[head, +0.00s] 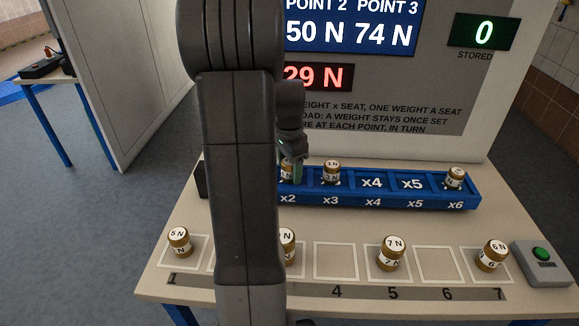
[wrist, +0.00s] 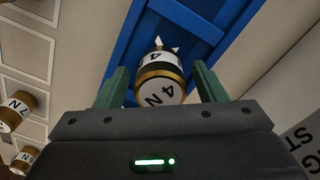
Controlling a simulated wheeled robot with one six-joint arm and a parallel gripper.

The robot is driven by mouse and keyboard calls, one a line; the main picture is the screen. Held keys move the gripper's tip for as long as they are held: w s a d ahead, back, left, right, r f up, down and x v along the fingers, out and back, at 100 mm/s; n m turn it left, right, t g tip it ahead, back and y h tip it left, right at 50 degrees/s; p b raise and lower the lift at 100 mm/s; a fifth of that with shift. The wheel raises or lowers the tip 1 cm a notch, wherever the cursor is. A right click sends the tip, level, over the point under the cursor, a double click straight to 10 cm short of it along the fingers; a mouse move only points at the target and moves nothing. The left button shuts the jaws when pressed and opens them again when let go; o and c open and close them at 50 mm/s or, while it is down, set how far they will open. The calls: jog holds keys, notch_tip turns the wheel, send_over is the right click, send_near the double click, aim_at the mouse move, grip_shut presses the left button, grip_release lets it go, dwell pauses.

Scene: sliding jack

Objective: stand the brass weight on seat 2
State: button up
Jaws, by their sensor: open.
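A brass weight labelled 4 N (wrist: 160,84) stands on the blue rack (wrist: 128,50) in the wrist view. In the head view a weight (head: 286,170) shows partly at the rack's x2 seat, mostly behind my gripper (head: 292,176). The green fingers of my gripper (wrist: 160,72) are open, one on each side of the 4 N weight, with gaps visible. Other brass weights stand at x3 (head: 332,172) and x6 (head: 455,178) on the blue rack (head: 400,203). The x4 and x5 seats look empty. My arm hides the rack left of x2.
On the table (head: 345,308), weights stand at square 1 (head: 179,242), square 3 (head: 288,246), 5 (head: 391,253) and 7 (head: 492,255). Squares 4 and 6 are bare; my arm mostly covers square 2. A green button box (head: 541,262) is at right. The red display (head: 318,77) reads 29 N.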

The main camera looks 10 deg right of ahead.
notch_tip(320, 180, up, 12)
jog(key=shift+r, duration=0.15)
dwell(0.3)
jog(key=shift+c, duration=0.2)
dwell(1.9)
